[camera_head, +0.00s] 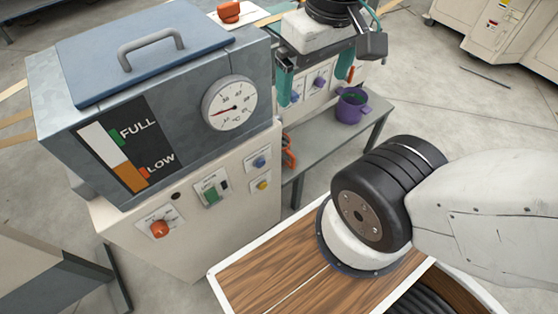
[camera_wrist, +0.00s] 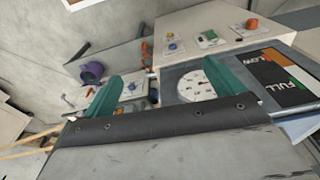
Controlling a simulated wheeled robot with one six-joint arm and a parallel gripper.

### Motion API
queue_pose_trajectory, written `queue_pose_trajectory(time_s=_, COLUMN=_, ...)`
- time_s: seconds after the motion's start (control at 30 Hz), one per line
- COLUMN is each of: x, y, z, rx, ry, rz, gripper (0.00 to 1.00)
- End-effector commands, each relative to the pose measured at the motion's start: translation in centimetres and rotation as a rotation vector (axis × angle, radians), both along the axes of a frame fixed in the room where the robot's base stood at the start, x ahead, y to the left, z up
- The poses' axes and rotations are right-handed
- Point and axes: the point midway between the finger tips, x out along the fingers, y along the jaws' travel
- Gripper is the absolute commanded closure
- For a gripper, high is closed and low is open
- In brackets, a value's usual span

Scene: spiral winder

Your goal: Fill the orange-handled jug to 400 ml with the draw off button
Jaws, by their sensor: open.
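My gripper (camera_head: 321,78) is open and empty, with teal fingers spread in front of a small white control panel (camera_head: 306,98) with blue knobs. In the wrist view the fingers of my gripper (camera_wrist: 170,90) stand apart with the panel between them. An orange handle (camera_head: 289,152) shows low beside the machine's right side; it also shows in the wrist view (camera_wrist: 146,52). The body of that jug is mostly hidden. Blue (camera_head: 260,162) and yellow (camera_head: 263,185) buttons sit on the machine's front. Their labels are too small to read, so I cannot tell the draw off button.
The grey tank (camera_head: 90,195) carries a dial (camera_head: 229,102) and a FULL/LOW level strip (camera_head: 112,150). A purple container (camera_head: 351,106) stands on the grey bench (camera_head: 325,140). A wood-topped surface (camera_head: 265,285) lies in front.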

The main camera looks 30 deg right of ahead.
Motion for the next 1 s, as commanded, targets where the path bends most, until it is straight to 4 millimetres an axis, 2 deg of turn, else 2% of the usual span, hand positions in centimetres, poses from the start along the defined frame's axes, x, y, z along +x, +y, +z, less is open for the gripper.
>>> queue_pose_trajectory(time_s=0.3, x=0.00, y=0.00, z=0.00, rx=0.000, ry=0.000, rz=0.000, gripper=0.06)
queue_pose_trajectory(time_s=0.63, x=0.00, y=0.00, z=0.00, rx=0.000, ry=0.000, rz=0.000, gripper=0.98)
queue_pose_trajectory(time_s=0.67, x=0.00, y=0.00, z=0.00, rx=0.000, ry=0.000, rz=0.000, gripper=1.00)
queue_pose_trajectory(time_s=1.0, x=0.00, y=0.00, z=0.00, rx=0.000, ry=0.000, rz=0.000, gripper=1.00)
